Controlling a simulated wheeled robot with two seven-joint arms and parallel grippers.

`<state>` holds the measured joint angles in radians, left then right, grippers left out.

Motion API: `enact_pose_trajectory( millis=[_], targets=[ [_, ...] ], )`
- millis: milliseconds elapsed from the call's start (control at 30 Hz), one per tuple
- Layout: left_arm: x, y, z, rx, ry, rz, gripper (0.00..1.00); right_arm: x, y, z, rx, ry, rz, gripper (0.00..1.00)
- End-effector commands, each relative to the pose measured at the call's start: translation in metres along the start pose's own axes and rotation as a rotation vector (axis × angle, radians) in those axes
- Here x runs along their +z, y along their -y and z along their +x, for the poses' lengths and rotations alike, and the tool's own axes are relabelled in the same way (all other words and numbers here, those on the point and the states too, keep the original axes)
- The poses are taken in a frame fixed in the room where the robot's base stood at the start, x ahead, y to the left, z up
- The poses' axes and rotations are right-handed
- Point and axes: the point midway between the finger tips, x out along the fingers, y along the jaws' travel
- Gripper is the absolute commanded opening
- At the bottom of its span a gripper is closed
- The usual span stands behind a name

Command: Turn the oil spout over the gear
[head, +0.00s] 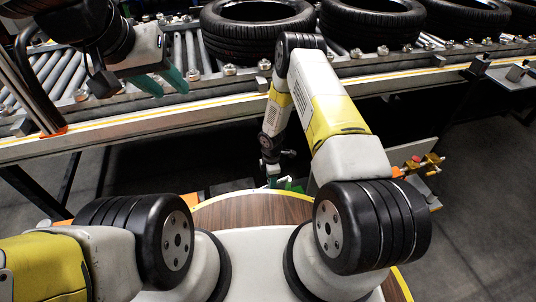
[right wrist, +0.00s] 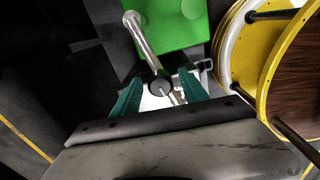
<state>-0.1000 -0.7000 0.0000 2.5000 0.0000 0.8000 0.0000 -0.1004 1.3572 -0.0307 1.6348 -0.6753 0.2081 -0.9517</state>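In the right wrist view a silver oil spout (right wrist: 143,42) runs up and to the left from a dark round cap (right wrist: 160,87), over a green box (right wrist: 172,22). My right gripper (right wrist: 160,77) has its teal fingers apart, one on each side of the cap. I cannot tell whether they touch it. In the head view my right gripper (head: 276,180) hangs below the conveyor's edge, small and partly hidden by dark parts. My left gripper (head: 160,84) is open and empty above the conveyor rollers at the upper left. I cannot make out the gear.
Several black tyres (head: 258,20) lie on the roller conveyor (head: 190,55), whose front rail (head: 130,125) crosses the head view. A panel with brass and orange fittings (head: 418,165) stands right of my right arm. The floor (head: 490,190) at the right is clear.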

Motion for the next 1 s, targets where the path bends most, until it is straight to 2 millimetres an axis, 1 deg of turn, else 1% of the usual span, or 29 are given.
enact_pose_trajectory(
  millis=[133, 233, 500, 600, 700, 1000],
  targets=[
    [0.0, 0.0, 0.0, 0.0, 0.0, 0.0, 0.36, 0.0, 0.0, -0.001, -0.001, 0.0, 0.0, 0.52],
    [0.0, 0.0, 0.0, 0.0, 0.0, 0.0, 0.36, 0.0, 0.0, -0.008, 0.001, 0.0, 0.0, 0.52],
    [0.0, 0.0, 0.0, 0.0, 0.0, 0.0, 0.36, 0.0, -0.001, -0.054, 0.002, -0.001, 0.0, 0.52],
    [0.0, 0.0, 0.0, 0.0, 0.0, 0.0, 0.36, 0.0, -0.001, -0.067, 0.001, 0.0, 0.001, 0.52],
    [0.0, 0.0, 0.0, 0.0, 0.0, 0.0, 0.36, 0.001, 0.0, -0.075, 0.001, 0.0, 0.001, 0.52],
    [0.0, 0.0, 0.0, 0.0, 0.0, 0.0, 0.36, 0.0, 0.0, -0.078, -0.001, 0.0, 0.0, 0.52]
  ],
)
